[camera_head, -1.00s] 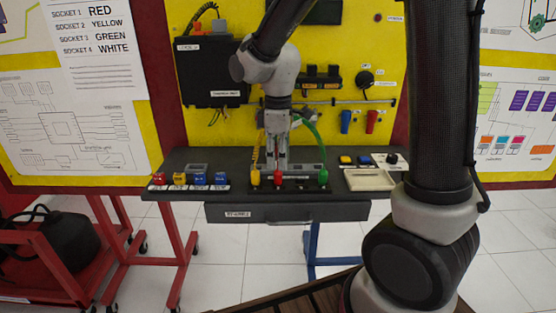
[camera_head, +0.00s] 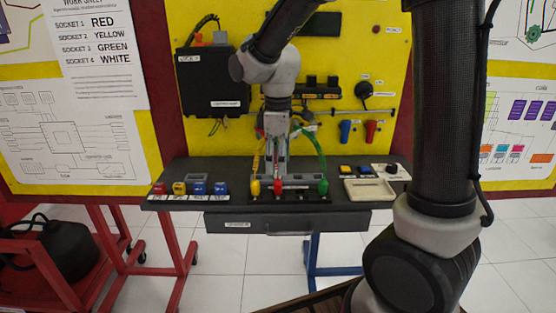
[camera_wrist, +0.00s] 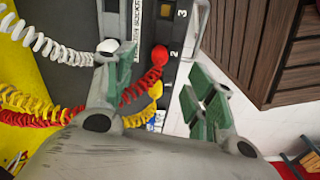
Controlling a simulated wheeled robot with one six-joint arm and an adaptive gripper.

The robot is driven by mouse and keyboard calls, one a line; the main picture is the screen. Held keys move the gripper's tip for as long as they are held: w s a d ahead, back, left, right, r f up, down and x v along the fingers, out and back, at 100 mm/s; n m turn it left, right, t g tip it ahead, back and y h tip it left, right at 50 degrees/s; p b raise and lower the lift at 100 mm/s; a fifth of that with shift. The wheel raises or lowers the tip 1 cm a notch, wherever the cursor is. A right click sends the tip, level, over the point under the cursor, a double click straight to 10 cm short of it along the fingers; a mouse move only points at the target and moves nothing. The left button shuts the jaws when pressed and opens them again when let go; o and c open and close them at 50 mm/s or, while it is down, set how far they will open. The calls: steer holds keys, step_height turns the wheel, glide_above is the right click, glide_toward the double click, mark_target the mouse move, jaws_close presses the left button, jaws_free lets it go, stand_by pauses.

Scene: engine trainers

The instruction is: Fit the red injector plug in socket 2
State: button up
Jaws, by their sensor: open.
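The red plug (camera_head: 278,187) stands on the front strip of the bench between the yellow plug (camera_head: 255,188) and the green plug (camera_head: 323,186). In the wrist view the red plug (camera_wrist: 160,55), on its coiled red cord, is beside the printed number 2 (camera_wrist: 173,54). How deep it sits in the socket cannot be told. The yellow plug (camera_wrist: 155,90) is one place along the strip. My gripper (camera_head: 277,172) is just above the red plug. In the wrist view its green-padded fingers (camera_wrist: 163,85) are apart, with nothing clamped between them.
Red, yellow and blue blocks (camera_head: 190,188) stand at the bench's left. A light tray (camera_head: 369,189) and buttons are at the right. A drawer (camera_head: 285,222) is under the bench.

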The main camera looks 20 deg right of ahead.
step_height(320, 180, up, 12)
stand_by(0.6)
steer(key=s+d+f+m+t, duration=0.1)
steer(key=s+d+m+t, duration=0.1)
steer(key=s+d+m, duration=0.4)
steer(key=s+d+f+m+t, duration=0.1)
steer(key=s+d+m+t, duration=0.1)
steer(key=s+d+m, duration=0.4)
steer(key=s+d, duration=0.3)
steer(key=s, duration=0.4)
steer(key=shift+m, duration=0.3)
